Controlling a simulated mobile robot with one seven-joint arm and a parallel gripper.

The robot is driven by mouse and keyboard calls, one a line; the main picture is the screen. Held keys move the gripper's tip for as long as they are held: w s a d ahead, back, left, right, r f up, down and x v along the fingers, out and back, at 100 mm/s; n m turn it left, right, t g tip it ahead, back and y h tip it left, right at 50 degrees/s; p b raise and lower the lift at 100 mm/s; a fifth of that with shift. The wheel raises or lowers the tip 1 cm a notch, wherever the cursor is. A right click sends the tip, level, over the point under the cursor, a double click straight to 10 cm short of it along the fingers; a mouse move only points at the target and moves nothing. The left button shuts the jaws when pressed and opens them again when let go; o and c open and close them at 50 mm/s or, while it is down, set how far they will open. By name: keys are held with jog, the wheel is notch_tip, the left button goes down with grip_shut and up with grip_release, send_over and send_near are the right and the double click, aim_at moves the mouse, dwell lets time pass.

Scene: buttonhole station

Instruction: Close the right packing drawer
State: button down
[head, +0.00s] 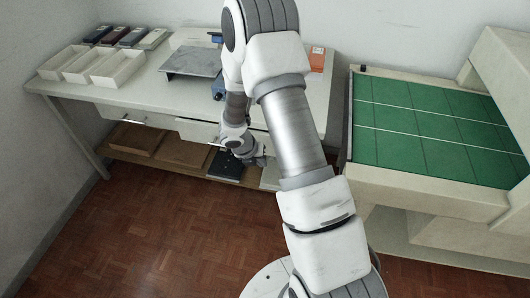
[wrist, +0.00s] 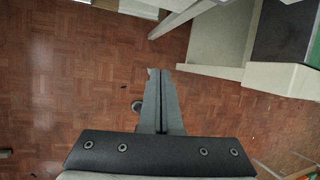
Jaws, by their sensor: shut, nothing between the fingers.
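The right packing drawer (head: 197,131) is under the front edge of the white table in the head view. Its pale front with a handle appears to stand a little forward of the left drawer (head: 130,115); my arm hides its right part, so I cannot tell how far it is out. My gripper (head: 262,160) is low in front of the table, to the right of the visible drawer front. In the wrist view my gripper (wrist: 161,72) has its fingers together with nothing between them, above the wooden floor.
The table (head: 175,88) carries white trays (head: 117,70), dark boxes and a grey plate (head: 192,62). A lower shelf (head: 118,155) holds brown boxes and a dark item (head: 226,166). A green-topped station (head: 430,120) stands at right. The parquet floor (head: 150,235) in front is clear.

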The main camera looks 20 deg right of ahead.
jog(key=s+d+f+n+t+h+b, duration=0.3)
jog(key=s+d+f+n+h+b, duration=0.1)
jog(key=s+f+n+h+b, duration=0.35)
jog(key=w+a+n+t+y+b, duration=0.25)
jog(key=a+n+t, duration=0.25)
jog(key=n+t, duration=0.45)
jog(key=r+b+x, duration=0.1)
jog(key=b+x, duration=0.1)
jog(key=x, duration=1.2)
jog(key=shift+d+r+h+b, duration=0.2)
jog(key=shift+r+h+b, duration=0.1)
jog(key=shift+h+b, duration=0.1)
jog(key=shift+w, duration=0.1)
